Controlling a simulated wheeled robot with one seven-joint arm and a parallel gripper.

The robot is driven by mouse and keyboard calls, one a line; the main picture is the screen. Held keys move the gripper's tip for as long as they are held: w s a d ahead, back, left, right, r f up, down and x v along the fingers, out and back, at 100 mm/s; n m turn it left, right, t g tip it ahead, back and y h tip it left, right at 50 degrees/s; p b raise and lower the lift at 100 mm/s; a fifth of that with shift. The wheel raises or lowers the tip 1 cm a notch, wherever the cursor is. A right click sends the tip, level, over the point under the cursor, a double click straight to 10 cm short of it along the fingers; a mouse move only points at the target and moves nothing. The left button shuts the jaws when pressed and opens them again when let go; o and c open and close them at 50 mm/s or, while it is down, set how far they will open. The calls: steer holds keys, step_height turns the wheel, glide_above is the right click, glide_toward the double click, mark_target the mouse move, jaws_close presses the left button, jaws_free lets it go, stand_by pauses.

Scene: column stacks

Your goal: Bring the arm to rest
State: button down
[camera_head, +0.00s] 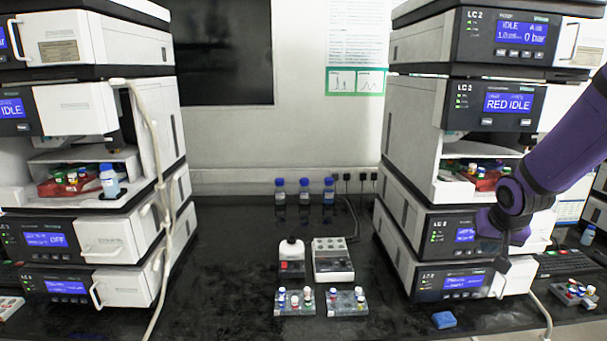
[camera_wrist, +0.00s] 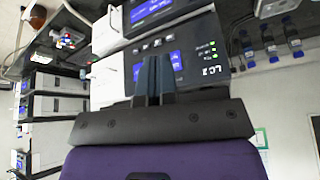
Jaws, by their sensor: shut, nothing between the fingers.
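My purple arm (camera_head: 560,160) reaches in from the right in the head view, in front of the right column stack (camera_head: 410,140). My gripper (camera_head: 503,264) hangs at its end before the lower modules of that stack. In the wrist view my gripper (camera_wrist: 154,75) shows its two dark fingers side by side, shut and empty. Behind them is a module front with blue screens and an LC 2 label (camera_wrist: 211,70). I cannot tell how close the fingertips are to that front.
The left stack (camera_head: 120,200) stands across the black bench (camera_head: 235,270). Between the stacks are vial racks (camera_head: 295,309), a small white-topped device (camera_head: 333,262) and blue-capped bottles (camera_head: 304,190). A blue sponge-like block (camera_head: 444,320) lies in front of the right stack. A vial rack (camera_head: 574,294) stands at far right.

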steer(key=s+a+r+n, duration=0.1)
steer(key=s+a+r, duration=0.5)
steer(key=s+r, duration=0.55)
steer(key=s+a+r+n, duration=0.1)
steer(key=s+a+r, duration=0.1)
steer(key=s, duration=0.5)
steer(key=s+a+r+n+y, duration=0.1)
steer(key=s+a+r, duration=0.2)
steer(key=s, duration=0.4)
steer(key=shift+s+r+n, duration=0.3)
steer(key=shift+r, duration=0.35)
steer(key=shift+a, duration=0.1)
